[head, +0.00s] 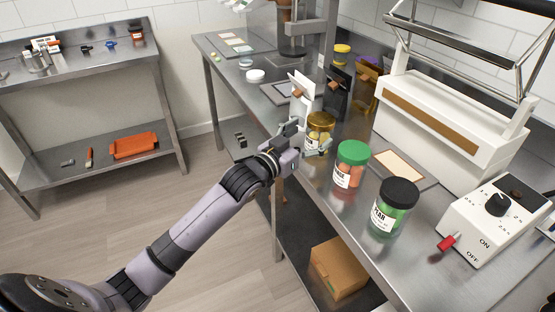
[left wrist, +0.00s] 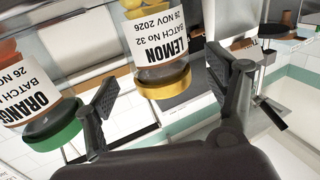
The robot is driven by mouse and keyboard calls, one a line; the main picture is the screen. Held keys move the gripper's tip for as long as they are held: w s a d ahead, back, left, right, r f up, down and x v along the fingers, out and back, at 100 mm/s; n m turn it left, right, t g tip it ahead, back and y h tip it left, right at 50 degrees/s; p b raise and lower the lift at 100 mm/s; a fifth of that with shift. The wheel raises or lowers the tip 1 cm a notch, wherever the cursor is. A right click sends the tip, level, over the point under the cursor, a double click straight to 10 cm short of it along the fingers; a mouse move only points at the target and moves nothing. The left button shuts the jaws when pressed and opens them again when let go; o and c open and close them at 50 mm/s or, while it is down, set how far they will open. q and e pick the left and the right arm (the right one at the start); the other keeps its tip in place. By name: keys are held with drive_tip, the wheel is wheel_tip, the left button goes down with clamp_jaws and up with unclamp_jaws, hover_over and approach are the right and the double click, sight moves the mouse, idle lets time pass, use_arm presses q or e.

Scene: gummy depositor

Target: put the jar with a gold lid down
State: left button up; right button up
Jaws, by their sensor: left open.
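The lemon jar with a gold lid (head: 320,130) stands upright on the steel bench (head: 345,205), with yellow contents. In the left wrist view the same jar (left wrist: 161,45) appears upside down, its label reading LEMON. My left gripper (head: 309,143) is open at the jar's near left side. In the left wrist view the open fingers (left wrist: 165,82) lie either side of the jar's lid end, with gaps showing between fingers and jar. Part of the jar is hidden by the gripper in the head view. My right gripper is not in view.
A green-lidded orange jar (head: 351,165) stands close to the right, then a black-lidded pear jar (head: 394,207). White and black pouches stand behind the gold-lidded jar. A white control box (head: 497,220) is at the right. The bench's front edge runs close by.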

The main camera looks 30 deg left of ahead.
use_arm(q)
drive_tip(key=b+v, duration=0.1)
drive_tip(key=v, duration=1.1)
drive_tip(key=shift+s, duration=0.35)
drive_tip(key=shift+a, duration=0.1)
